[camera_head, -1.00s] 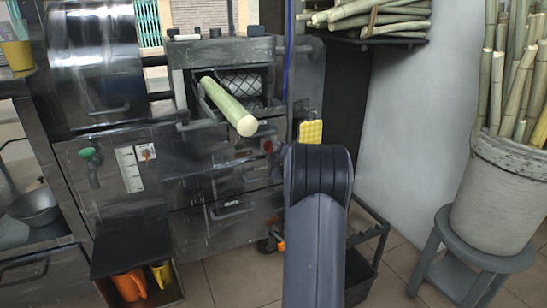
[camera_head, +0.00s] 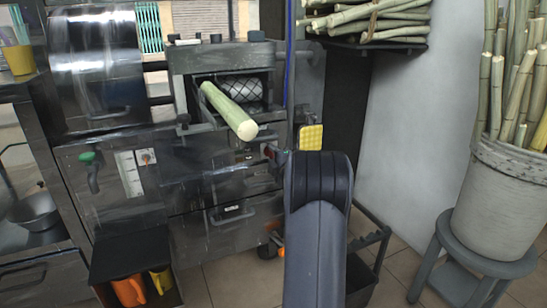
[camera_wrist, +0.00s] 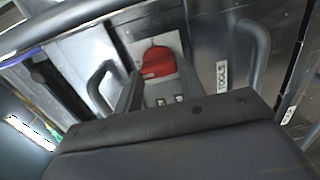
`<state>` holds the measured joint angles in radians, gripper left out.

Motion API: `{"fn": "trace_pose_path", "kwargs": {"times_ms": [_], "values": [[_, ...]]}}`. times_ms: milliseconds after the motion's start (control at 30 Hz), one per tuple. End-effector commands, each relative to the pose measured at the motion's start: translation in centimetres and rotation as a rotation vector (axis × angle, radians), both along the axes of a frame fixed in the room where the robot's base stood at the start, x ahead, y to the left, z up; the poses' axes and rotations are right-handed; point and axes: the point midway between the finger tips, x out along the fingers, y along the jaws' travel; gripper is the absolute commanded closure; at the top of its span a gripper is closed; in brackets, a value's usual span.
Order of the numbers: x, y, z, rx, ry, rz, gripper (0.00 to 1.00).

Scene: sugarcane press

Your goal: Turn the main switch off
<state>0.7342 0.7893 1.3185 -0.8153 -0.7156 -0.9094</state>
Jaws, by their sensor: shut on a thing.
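The main switch is a red rotary knob (camera_wrist: 158,62) on a pale plate on the machine's metal front, in the upper middle of the wrist view. My gripper (camera_wrist: 159,76) is at the knob, with one grey finger on each side, shut on it. In the head view the gripper (camera_head: 276,156) reaches the right part of the machine front, largely behind my arm. Little of the switch shows there. I cannot read the knob's setting.
A sugarcane stalk (camera_head: 228,110) sticks out of the press rollers (camera_head: 241,89) above the switch. A drawer labelled TOOLS (camera_wrist: 222,78) with a handle is right of the switch in the wrist view. A cane bucket (camera_head: 505,205) stands on a stool at right.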

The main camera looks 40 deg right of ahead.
Motion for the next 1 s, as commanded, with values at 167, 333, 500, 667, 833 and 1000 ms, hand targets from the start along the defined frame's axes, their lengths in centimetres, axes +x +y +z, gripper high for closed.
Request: {"fn": "trace_pose_path", "kwargs": {"times_ms": [167, 333, 500, 667, 833, 1000], "values": [[0.0, 0.0, -0.1, -0.002, 0.004, 0.001, 0.85], [0.0, 0.0, -0.1, -0.002, 0.003, 0.001, 0.55], [0.0, 0.0, -0.1, -0.001, 0.002, 0.001, 0.41], [0.0, 0.0, 0.0, -0.001, 0.001, 0.001, 0.4], [-0.3, 0.1, 0.0, -0.001, 0.001, 0.0, 0.4], [-2.1, 0.4, 0.2, 0.001, 0.001, -0.001, 0.4]]}}
